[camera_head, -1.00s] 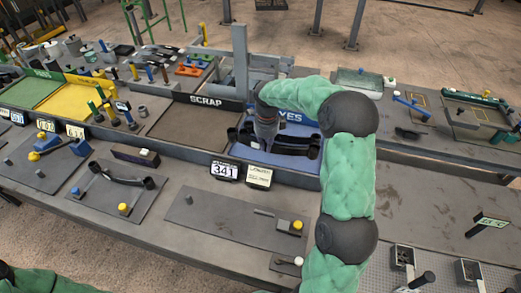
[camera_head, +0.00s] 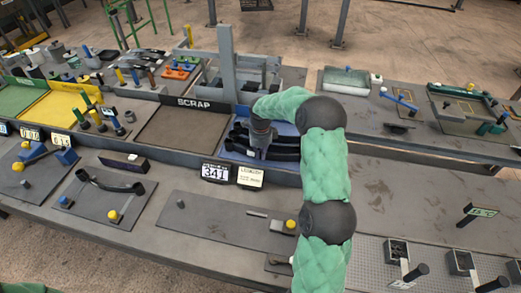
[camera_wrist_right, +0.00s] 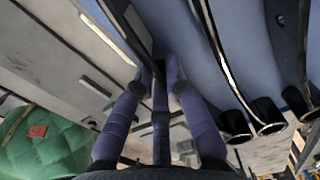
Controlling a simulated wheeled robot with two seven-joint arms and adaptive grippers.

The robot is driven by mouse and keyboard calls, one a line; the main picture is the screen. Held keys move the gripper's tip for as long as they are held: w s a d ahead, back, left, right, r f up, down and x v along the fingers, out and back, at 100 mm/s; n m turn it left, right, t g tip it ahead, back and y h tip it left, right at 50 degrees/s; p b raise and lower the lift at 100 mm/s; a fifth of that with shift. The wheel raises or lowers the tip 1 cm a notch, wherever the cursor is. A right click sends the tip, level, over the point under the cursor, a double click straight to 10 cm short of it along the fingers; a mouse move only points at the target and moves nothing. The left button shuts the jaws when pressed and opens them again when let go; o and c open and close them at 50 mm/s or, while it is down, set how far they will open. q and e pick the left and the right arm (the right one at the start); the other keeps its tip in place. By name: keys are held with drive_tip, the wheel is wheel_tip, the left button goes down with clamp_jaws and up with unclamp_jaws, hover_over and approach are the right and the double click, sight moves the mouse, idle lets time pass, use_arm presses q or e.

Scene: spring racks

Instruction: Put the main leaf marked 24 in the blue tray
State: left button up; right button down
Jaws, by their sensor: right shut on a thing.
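The blue tray (camera_head: 228,155) stands at the middle of the bench, right of the SCRAP bay. Several dark curved leaves (camera_head: 285,154) lie in it. My right gripper (camera_head: 258,152) reaches down into the tray. In the right wrist view its fingers (camera_wrist_right: 158,84) are closed on a dark strip (camera_wrist_right: 139,36), which looks like a leaf. Its number cannot be read. Other leaves with rolled eye ends (camera_wrist_right: 267,118) lie beside it, right in that view. The fingertips are partly hidden by the wrist in the head view. My left gripper is out of view.
Another dark leaf (camera_head: 110,186) rests on a grey plate at the left. A sign reading 341 (camera_head: 216,172) stands on the near rail. The SCRAP bay (camera_head: 180,130) looks empty. A plate with a yellow knob (camera_head: 291,224) lies in front.

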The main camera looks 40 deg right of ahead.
drive_tip(key=shift+w+d+r, duration=0.1)
drive_tip(key=c, duration=1.3)
unclamp_jaws()
drive_tip(key=r+p, duration=0.1)
drive_tip(key=r, duration=1.1)
drive_tip(key=shift+s, duration=0.2)
